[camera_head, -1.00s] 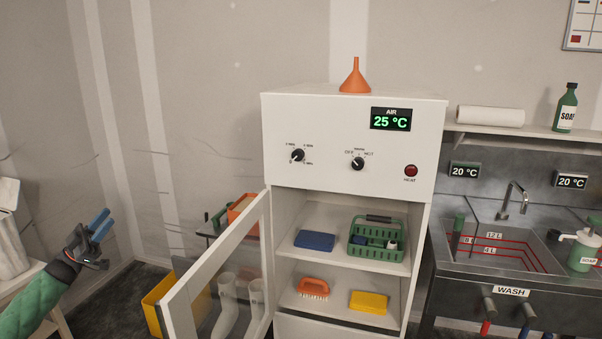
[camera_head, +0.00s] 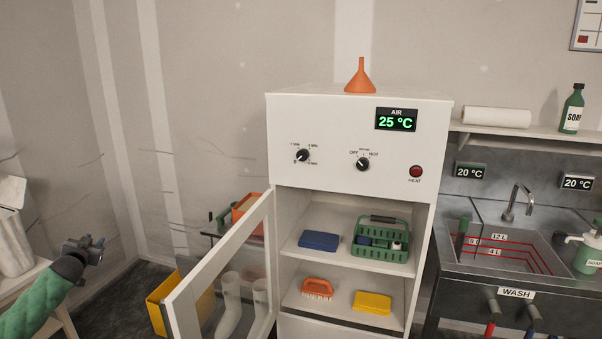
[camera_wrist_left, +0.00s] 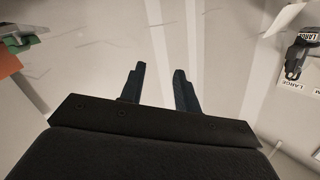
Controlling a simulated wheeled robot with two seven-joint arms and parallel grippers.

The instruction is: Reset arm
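My left gripper (camera_head: 88,246) is at the far left of the head view, at the end of my green-sleeved arm, in the air left of the cabinet. In the left wrist view its two dark fingers (camera_wrist_left: 160,88) stand apart with nothing between them, only wall behind. My right gripper is not in view. The white cabinet (camera_head: 350,140) stands in the middle, its glass door (camera_head: 222,270) swung open to the left. A blue sponge-like block (camera_head: 318,241) and a green caddy (camera_head: 383,252) are on its upper shelf. An orange brush (camera_head: 317,288) and a yellow block (camera_head: 372,302) are on the lower shelf.
An orange funnel (camera_head: 360,80) stands on the cabinet. A metal wash sink (camera_head: 505,250) is at the right, with a soap dispenser (camera_head: 588,248). A yellow bin (camera_head: 158,306) and white boots (camera_head: 231,300) are near the open door. Air around my left gripper looks clear.

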